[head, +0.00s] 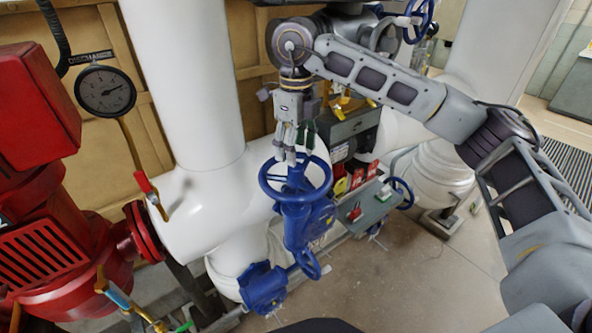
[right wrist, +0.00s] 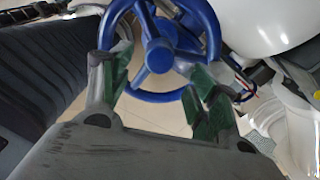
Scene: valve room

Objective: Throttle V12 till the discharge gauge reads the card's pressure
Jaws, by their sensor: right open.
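A blue handwheel (head: 294,200) sits on a blue valve body (head: 297,228) beside white pipework in the head view. No V12 label is legible on it. My right gripper (head: 291,157) points down at the wheel's far rim, fingers apart. In the right wrist view, the wheel (right wrist: 155,97) and its hub show beyond and between the open green-padded fingers (right wrist: 160,68). I cannot tell whether they touch the rim. A round discharge gauge (head: 105,91) with a white scale and needle hangs at the upper left; its numbers are too small to read. I cannot make out a pressure card. My left gripper is out of view.
A red pump (head: 55,235) fills the left side. A white vertical pipe (head: 185,80) stands behind the valve. A grey tray (head: 368,210) and red and yellow tags (head: 350,180) lie right of the wheel. Another blue handwheel (head: 419,18) is at the top. Bare floor (head: 400,265) shows at lower right.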

